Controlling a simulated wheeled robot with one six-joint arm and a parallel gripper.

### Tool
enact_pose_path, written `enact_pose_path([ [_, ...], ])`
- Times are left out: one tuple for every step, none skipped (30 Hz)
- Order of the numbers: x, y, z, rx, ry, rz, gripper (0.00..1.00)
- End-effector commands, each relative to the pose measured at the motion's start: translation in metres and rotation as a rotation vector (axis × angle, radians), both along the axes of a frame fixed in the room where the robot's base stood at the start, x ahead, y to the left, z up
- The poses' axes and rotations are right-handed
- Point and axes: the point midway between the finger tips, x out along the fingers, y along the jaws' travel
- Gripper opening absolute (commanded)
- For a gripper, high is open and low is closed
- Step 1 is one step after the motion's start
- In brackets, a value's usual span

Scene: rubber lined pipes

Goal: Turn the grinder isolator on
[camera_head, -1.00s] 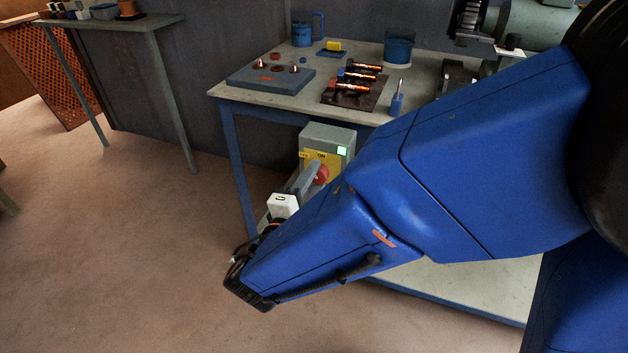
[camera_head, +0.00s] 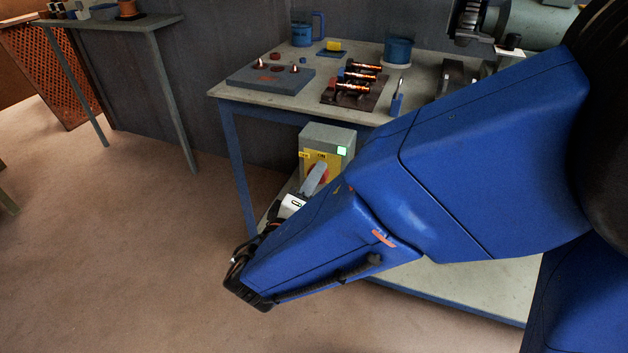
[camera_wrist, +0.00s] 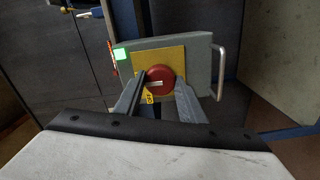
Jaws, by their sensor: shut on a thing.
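The isolator is a grey box (camera_head: 328,137) with a yellow plate, a red rotary knob and a lit green light (camera_head: 342,150). It stands below the tabletop at the table's left end. In the wrist view the red knob (camera_wrist: 160,74) sits on the yellow plate (camera_wrist: 172,56), with a pale bar across its face. My gripper (camera_wrist: 160,86) is shut on the knob, one finger on each side.
The table (camera_head: 280,103) above carries a grey block (camera_head: 270,77), orange-banded cylinders on a dark base (camera_head: 352,88) and blue cups. Its blue left leg (camera_head: 238,168) is close to the isolator. A metal handle (camera_wrist: 220,72) shows beside the box.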

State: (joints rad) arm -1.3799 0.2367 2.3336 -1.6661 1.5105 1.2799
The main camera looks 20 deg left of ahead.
Motion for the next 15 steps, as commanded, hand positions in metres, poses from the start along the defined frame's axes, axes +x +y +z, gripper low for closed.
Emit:
enact_pose_path([
  [-0.0004, -0.0007, -0.0017, -0.001, 0.002, 0.000, 0.14],
  [-0.0004, -0.0007, -0.0017, -0.001, 0.002, 0.000, 0.14],
  [-0.0004, -0.0007, -0.0017, -0.001, 0.004, -0.001, 0.14],
  [-0.0004, -0.0007, -0.0017, -0.001, 0.004, -0.001, 0.14],
  [-0.0004, -0.0007, -0.0017, -0.001, 0.004, -0.001, 0.14],
  [-0.0004, -0.0007, -0.0017, -0.002, 0.004, -0.001, 0.14],
  [-0.0004, -0.0008, -0.0017, -0.002, 0.004, -0.001, 0.14],
  [-0.0004, -0.0008, -0.0018, -0.002, 0.004, -0.001, 0.14],
  [-0.0004, -0.0008, -0.0018, -0.002, 0.004, -0.001, 0.41],
  [-0.0005, -0.0008, -0.0018, -0.002, 0.004, -0.001, 0.48],
  [-0.0004, -0.0007, -0.0017, -0.002, 0.003, 0.000, 0.55],
  [-0.0003, -0.0006, -0.0015, -0.002, 0.002, 0.000, 0.55],
  [-0.0003, -0.0005, -0.0013, -0.001, 0.002, 0.000, 0.55],
  [-0.0003, -0.0005, -0.0012, -0.001, 0.002, 0.000, 0.55],
  [-0.0002, -0.0004, -0.0011, -0.001, 0.002, 0.000, 0.55],
])
